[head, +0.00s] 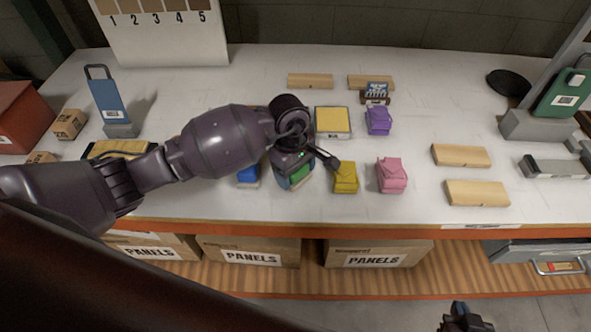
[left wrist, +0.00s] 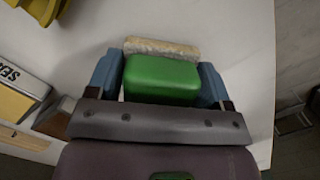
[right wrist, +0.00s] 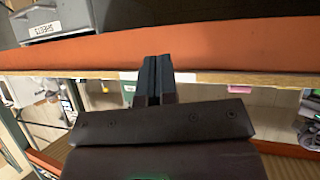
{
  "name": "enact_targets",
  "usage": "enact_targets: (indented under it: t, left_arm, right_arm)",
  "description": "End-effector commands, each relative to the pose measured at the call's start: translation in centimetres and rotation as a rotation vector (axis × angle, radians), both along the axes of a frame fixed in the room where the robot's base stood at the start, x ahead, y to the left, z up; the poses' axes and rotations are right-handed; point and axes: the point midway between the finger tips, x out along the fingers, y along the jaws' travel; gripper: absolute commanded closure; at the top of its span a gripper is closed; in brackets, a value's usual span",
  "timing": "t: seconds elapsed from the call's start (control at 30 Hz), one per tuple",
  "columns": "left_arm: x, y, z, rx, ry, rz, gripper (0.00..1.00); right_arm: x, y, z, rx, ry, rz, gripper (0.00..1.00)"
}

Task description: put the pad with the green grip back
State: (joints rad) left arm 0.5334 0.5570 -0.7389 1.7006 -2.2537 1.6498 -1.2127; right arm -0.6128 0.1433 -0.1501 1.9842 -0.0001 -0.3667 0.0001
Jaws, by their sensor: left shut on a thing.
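The pad with the green grip (head: 299,174) is partly hidden under my left gripper (head: 294,178) in the head view, at the front middle of the white table. In the left wrist view, its green grip (left wrist: 162,79) sits between the blue fingers of my left gripper (left wrist: 161,84), with a cream, fuzzy pad edge showing beyond it. The left gripper is shut on the green grip. I cannot tell whether the pad touches the table. My right gripper (head: 465,318) is low, in front of the table; the right wrist view shows its dark fingers (right wrist: 153,78) together and empty.
A blue item (head: 248,173) is left of the held pad; yellow (head: 345,177) and pink (head: 391,175) items are to its right. A purple one (head: 378,120) is behind. Wooden blocks (head: 461,155) lie further right. PANELS boxes (head: 378,253) are below. The table's right middle has bare room.

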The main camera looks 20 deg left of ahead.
Motion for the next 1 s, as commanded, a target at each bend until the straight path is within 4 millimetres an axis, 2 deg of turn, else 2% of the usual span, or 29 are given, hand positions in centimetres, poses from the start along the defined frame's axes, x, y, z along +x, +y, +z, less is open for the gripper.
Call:
enact_targets:
  t: [0.1,0.13,0.3,0.7,0.87,1.0]
  left_arm:
    - [0.0,0.0,-0.3,0.001,-0.001,-0.001,0.45]
    - [0.0,0.0,-0.4,0.000,0.000,-0.001,0.25]
    - [0.0,0.0,-0.2,0.000,0.000,0.000,0.01]
    - [0.0,0.0,0.3,0.000,-0.001,0.000,0.01]
    - [0.3,0.3,2.7,0.002,-0.005,-0.003,0.01]
    - [0.4,0.7,5.4,0.002,-0.006,-0.003,0.01]
  right_arm:
    - [0.2,0.0,-0.3,0.000,-0.003,0.002,1.00]
    - [0.2,0.0,-0.3,0.000,-0.004,0.002,1.00]
    - [0.6,0.1,0.1,0.000,-0.013,0.004,1.00]
    - [1.0,0.2,0.9,0.001,-0.022,0.005,1.00]
    - [0.8,0.1,0.3,0.000,-0.018,0.004,1.00]
    - [0.5,0.1,-0.3,0.000,-0.011,0.002,1.00]
